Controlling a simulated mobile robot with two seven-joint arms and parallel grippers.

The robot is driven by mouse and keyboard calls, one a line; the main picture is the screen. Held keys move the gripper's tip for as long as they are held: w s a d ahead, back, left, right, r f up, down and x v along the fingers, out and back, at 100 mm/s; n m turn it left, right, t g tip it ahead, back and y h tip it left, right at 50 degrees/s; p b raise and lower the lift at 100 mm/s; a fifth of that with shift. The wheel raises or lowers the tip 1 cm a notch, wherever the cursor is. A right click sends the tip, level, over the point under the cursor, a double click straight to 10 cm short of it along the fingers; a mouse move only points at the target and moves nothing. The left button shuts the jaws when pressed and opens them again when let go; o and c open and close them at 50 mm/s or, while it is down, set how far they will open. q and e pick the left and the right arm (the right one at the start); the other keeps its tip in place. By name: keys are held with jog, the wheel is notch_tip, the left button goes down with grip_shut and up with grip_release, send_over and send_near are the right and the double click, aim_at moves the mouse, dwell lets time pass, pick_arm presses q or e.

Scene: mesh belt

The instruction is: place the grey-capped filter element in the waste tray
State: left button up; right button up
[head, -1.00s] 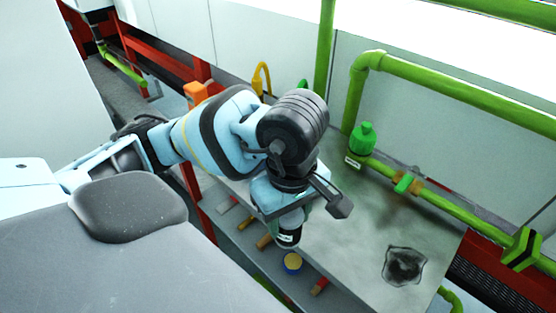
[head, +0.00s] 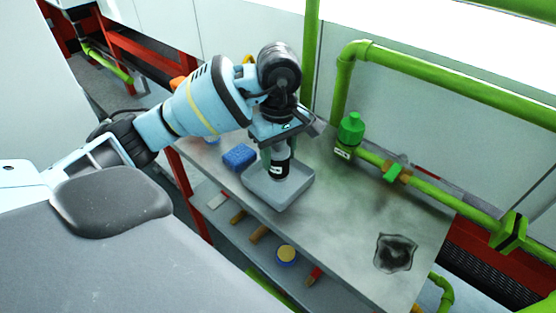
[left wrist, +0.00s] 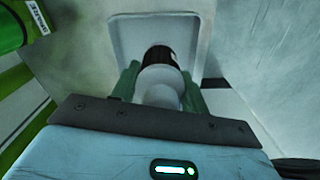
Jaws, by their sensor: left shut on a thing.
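The waste tray (head: 272,200) is a shallow grey tray on the worktop, near its front edge. My left gripper (head: 278,152) points down over it, shut on the grey-capped filter element (head: 280,168). The element is upright, with a dark body and a white label. In the left wrist view, the green fingers of the left gripper (left wrist: 160,88) sit either side of the pale cap of the filter element (left wrist: 161,56), with the waste tray (left wrist: 202,40) behind. I cannot tell whether the element's base touches the tray floor. My right gripper is out of view.
A blue block (head: 239,156) lies left of the tray. A green bottle-shaped fitting (head: 350,130) and green pipes (head: 450,200) run along the back. A lower shelf holds a yellow-rimmed round item (head: 287,255).

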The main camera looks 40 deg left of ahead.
aim_at(278, 163)
pick_arm(q)
jog(key=shift+w+a+f, duration=0.15)
jog(key=shift+w+a, duration=0.2)
jog(key=shift+w, duration=0.05)
notch_tip(278, 163, down, 3)
jog(key=shift+f, duration=0.1)
jog(key=shift+f, duration=0.15)
jog(key=o, duration=1)
